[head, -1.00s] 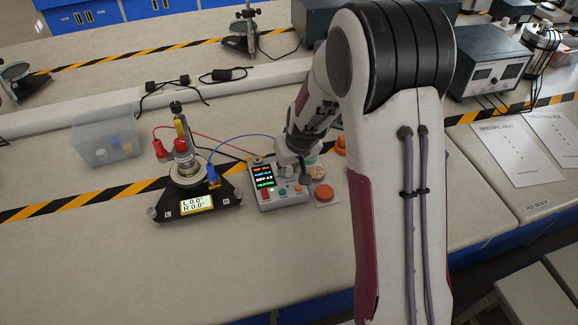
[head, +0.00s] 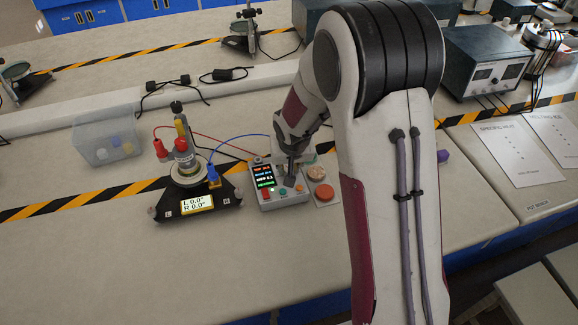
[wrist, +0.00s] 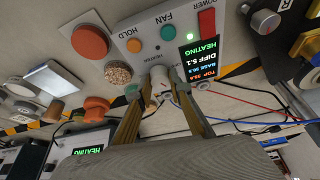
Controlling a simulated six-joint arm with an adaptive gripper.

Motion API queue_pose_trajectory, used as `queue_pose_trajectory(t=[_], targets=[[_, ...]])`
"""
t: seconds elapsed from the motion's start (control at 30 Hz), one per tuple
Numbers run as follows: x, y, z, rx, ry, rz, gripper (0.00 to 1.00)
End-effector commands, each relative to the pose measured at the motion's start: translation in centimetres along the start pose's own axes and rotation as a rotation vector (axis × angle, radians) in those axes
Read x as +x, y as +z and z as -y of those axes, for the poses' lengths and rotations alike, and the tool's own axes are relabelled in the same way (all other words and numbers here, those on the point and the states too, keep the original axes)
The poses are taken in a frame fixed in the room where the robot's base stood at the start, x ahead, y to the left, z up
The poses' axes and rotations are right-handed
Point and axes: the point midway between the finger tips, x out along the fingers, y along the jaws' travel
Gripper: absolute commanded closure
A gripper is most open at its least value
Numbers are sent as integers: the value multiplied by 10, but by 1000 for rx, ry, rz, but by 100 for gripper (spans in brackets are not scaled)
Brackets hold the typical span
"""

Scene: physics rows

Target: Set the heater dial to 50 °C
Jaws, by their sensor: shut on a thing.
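The grey heater control box (head: 283,199) stands on the bench in the head view, with a lit screen (head: 264,174). In the wrist view the box (wrist: 150,40) appears upside down, with FAN and HOLD labels, and its screen (wrist: 203,60) reads HEATING and DIFF 5.1. The heater dial (wrist: 158,78) is at the box's edge nearest my gripper, mostly covered by the fingers. My gripper (wrist: 157,88) has one finger on each side of the dial and is shut on it. The dial's pointer and scale cannot be read. In the head view my gripper (head: 290,178) reaches down to the box.
An orange disc (head: 324,192) and a speckled disc (head: 315,173) lie right of the box. Left of it stands a black-based apparatus (head: 195,205) with red and blue leads. A clear bin (head: 105,143) is farther left. The front bench is clear.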

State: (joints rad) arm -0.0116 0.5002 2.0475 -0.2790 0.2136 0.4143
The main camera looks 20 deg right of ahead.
Motion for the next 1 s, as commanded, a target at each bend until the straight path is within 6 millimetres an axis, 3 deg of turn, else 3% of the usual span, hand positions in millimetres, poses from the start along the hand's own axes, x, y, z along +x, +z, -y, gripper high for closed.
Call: queue_pose_trajectory(t=[1.0], targets=[[0,-3,3,251,100,-6,100]])
